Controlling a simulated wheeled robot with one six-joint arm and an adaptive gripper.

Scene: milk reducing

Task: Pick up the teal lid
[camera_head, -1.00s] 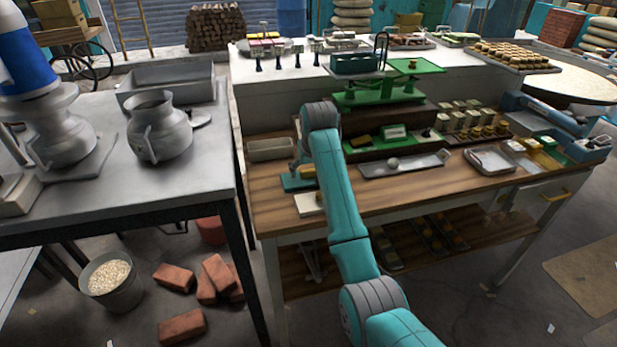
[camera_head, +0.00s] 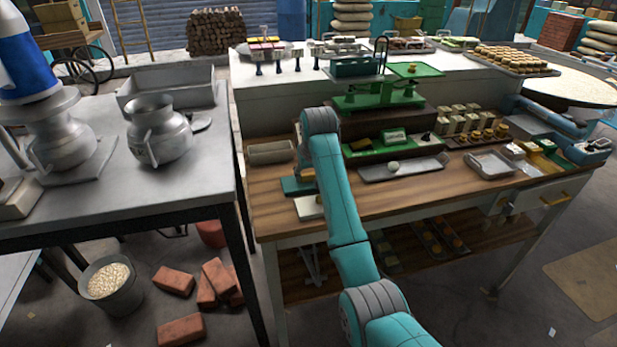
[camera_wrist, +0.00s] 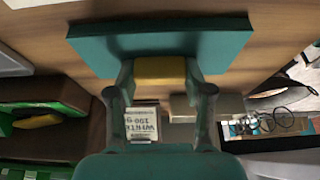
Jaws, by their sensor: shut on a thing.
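The teal lid (camera_head: 294,187) is at the left end of the wooden bench, a flat plate partly hidden by my arm. In the wrist view the lid (camera_wrist: 160,42) spans the upper middle and has a yellow handle (camera_wrist: 160,69). My gripper (camera_wrist: 160,74) is shut on this handle, one finger on each side. In the head view the handle and fingers are hidden behind my arm's end. I cannot tell whether the lid touches the bench.
A white block (camera_head: 308,207) lies in front of the lid. A green stand (camera_head: 392,148) and a metal tray (camera_head: 402,168) are to the right. A steel table (camera_head: 110,195) with a metal pot (camera_head: 158,132) is left, across a gap.

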